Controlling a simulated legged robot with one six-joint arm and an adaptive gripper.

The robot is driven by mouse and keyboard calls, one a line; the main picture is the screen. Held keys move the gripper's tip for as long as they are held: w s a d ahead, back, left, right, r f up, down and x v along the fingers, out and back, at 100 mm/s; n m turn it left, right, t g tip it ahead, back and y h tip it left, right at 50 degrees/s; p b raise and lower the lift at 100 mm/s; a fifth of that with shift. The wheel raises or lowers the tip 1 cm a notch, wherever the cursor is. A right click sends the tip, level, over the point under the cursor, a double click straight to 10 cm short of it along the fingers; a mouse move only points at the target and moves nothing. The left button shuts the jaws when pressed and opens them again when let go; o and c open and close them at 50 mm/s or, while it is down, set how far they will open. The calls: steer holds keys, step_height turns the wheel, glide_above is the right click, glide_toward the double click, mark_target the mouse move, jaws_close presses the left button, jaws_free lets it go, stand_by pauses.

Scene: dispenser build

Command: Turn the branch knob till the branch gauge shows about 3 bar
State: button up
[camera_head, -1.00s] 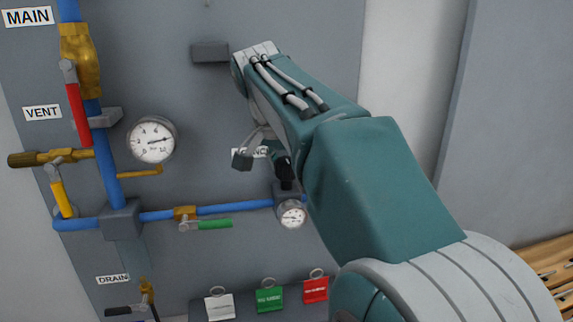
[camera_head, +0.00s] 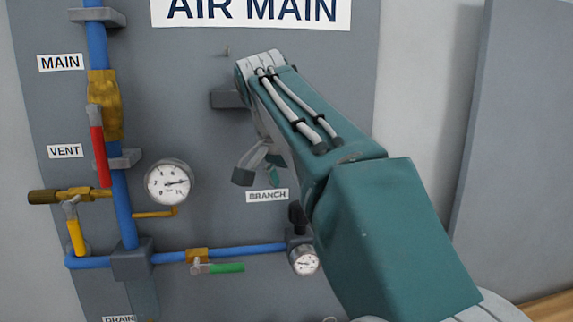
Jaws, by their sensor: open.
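The branch gauge (camera_head: 305,261) is a small white dial at the right end of the blue pipe, beside my forearm. Its needle is too small to read. The black branch knob (camera_head: 297,214) stands just above it, partly hidden behind my arm. The BRANCH label (camera_head: 267,195) is above and left of the knob. My gripper (camera_head: 257,177) is open and empty, in front of the panel just above the BRANCH label. It is up and left of the knob and apart from it. Part of the gripper is hidden by my arm.
A larger gauge (camera_head: 169,183) sits at left. The red main handle (camera_head: 100,157), yellow vent handle (camera_head: 76,237) and green handle (camera_head: 226,267) are along the blue pipes. The panel between is clear.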

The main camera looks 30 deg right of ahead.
steer(key=shift+v, duration=2.9)
steer(key=s+a+f+n+t+y, duration=0.1)
steer(key=s+a+f+n, duration=0.2)
steer(key=f, duration=0.7)
steer(key=s+a+f+n+t+y, duration=0.1)
steer(key=s+a+f+n, duration=0.1)
steer(key=s+f+n, duration=0.3)
steer(key=s+a+f+n+t+y, duration=0.1)
steer(key=s+a+f+n, duration=0.2)
steer(key=s+f, duration=0.5)
step_height(320, 180, down, 7)
steer(key=shift+s+a+r+n+y, duration=0.2)
steer(key=shift+s+a+n+y, duration=0.15)
steer(key=shift+n, duration=0.25)
steer(key=shift+d+r, duration=0.1)
steer(key=shift+r, duration=0.05)
steer(key=n+g+y, duration=0.1)
steer(key=n+y, duration=0.1)
steer(key=n, duration=0.4)
glide_toward(296, 215)
steer(key=x, duration=0.3)
steer(key=w+d+x, duration=0.1)
steer(key=x, duration=0.6)
steer(key=shift+w+d+r, duration=0.15)
steer(key=shift+w+d, duration=0.05)
steer(key=shift+d, duration=0.1)
